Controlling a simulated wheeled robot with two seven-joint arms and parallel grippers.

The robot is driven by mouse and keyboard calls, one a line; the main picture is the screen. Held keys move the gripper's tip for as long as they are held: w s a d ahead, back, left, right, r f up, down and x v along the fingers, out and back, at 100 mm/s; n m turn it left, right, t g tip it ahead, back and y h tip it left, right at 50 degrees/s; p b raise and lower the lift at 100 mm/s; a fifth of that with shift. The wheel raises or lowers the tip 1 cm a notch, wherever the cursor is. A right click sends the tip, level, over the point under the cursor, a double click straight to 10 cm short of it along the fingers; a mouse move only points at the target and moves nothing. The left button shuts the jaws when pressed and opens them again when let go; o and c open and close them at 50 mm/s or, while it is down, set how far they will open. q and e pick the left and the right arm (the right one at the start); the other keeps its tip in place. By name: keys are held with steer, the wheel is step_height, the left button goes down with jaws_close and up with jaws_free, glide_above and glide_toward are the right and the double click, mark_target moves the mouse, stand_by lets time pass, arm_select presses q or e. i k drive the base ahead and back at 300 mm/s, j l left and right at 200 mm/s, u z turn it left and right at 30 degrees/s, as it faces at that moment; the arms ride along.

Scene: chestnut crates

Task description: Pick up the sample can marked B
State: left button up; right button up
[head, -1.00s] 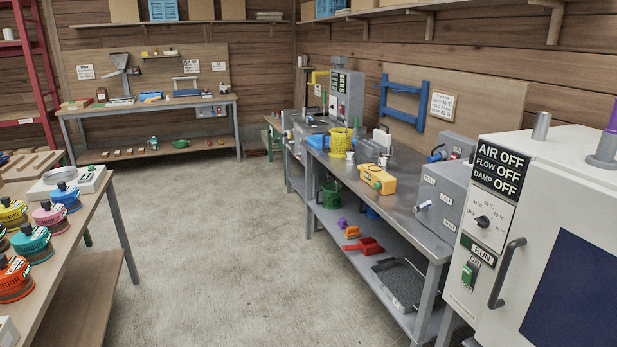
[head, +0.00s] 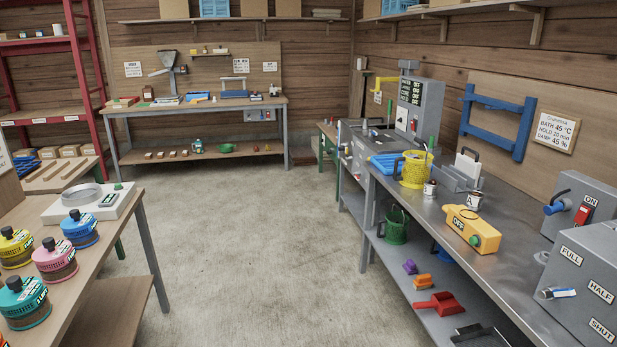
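Two small pale sample cans stand upright on the metal bench at the right in the head view. The nearer can (head: 474,200) carries a dark letter that looks like A. The other can (head: 430,189) stands to its left, beside the yellow basket (head: 415,170); its mark is too small to read, so I cannot tell if it is B. Neither of my grippers is in view.
The metal bench (head: 440,212) runs along the right, with a yellow box marked OFF (head: 472,230) in front of the cans. A wooden table (head: 40,222) with colourful canisters stands at the left. The concrete floor (head: 240,250) between them is clear.

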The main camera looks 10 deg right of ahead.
mark_target(431, 186)
steer(key=i+j+z, duration=0.15)
steer(key=i+z, duration=0.25)
steer(key=i+j+z, duration=0.25)
steer(key=i+z, duration=0.15)
steer(key=i+j+z, duration=0.6)
steer(key=j, duration=0.15)
steer(key=i+j+z, duration=0.25)
steer(key=j+z, duration=0.2)
steer(key=j, duration=0.3)
steer(key=j+z, duration=0.2)
steer(key=j, duration=0.2)
steer(key=i+j+z, duration=0.2)
steer(key=j, duration=0.55)
steer(key=k+j+z, duration=0.1)
steer(key=j, duration=0.15)
